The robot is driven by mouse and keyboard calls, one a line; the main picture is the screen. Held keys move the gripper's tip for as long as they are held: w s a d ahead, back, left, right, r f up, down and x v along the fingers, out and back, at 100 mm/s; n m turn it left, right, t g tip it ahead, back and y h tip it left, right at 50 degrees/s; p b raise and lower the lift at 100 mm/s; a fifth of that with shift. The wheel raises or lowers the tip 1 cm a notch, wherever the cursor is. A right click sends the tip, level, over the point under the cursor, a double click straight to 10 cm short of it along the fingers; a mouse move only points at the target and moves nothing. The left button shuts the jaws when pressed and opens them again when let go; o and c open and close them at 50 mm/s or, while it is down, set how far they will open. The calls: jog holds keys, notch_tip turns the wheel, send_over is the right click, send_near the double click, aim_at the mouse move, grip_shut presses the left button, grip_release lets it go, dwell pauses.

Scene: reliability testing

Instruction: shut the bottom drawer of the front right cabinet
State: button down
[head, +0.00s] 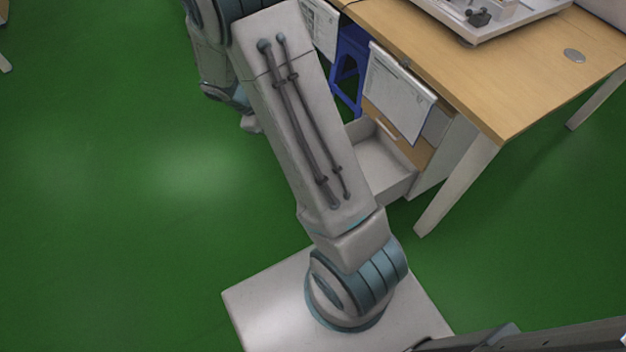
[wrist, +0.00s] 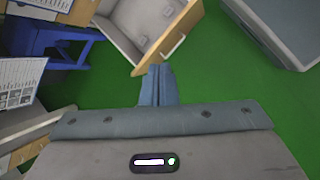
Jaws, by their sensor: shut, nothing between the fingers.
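The bottom drawer (head: 378,165) of the near cabinet (head: 437,168) is pulled out in the head view. It is pale inside, and its front is hidden behind my arm. In the wrist view, the open drawer (wrist: 135,22) is at the top, with a wooden front and a pale handle (wrist: 172,46). My gripper (wrist: 157,70) is shut and empty, its fingertips appearing close to the drawer front's lower corner in the picture. I cannot tell whether they touch it. In the head view, the fingers are hidden behind my arm.
A wooden desk (head: 470,65) stands over the cabinet, with a pale leg (head: 455,190) near the drawer. A blue stool (head: 349,65) stands beyond the cabinet. Papers (head: 398,90) hang on the cabinet. The green floor (head: 120,200) at left is clear.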

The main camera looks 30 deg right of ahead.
jog(key=w+d+f+n+t+h+b, duration=0.2)
jog(key=f+n+b, duration=0.75)
jog(key=f, duration=2.55)
jog(key=w+d+f+b, duration=0.1)
jog(key=d+f, duration=0.2)
jog(key=d, duration=0.2)
jog(key=d+f+g+h+b, duration=0.1)
jog(key=d+f+b, duration=0.1)
jog(key=d, duration=0.4)
jog(key=shift+w+f, duration=0.4)
jog(key=shift+f, duration=0.25)
jog(key=shift+a, duration=0.1)
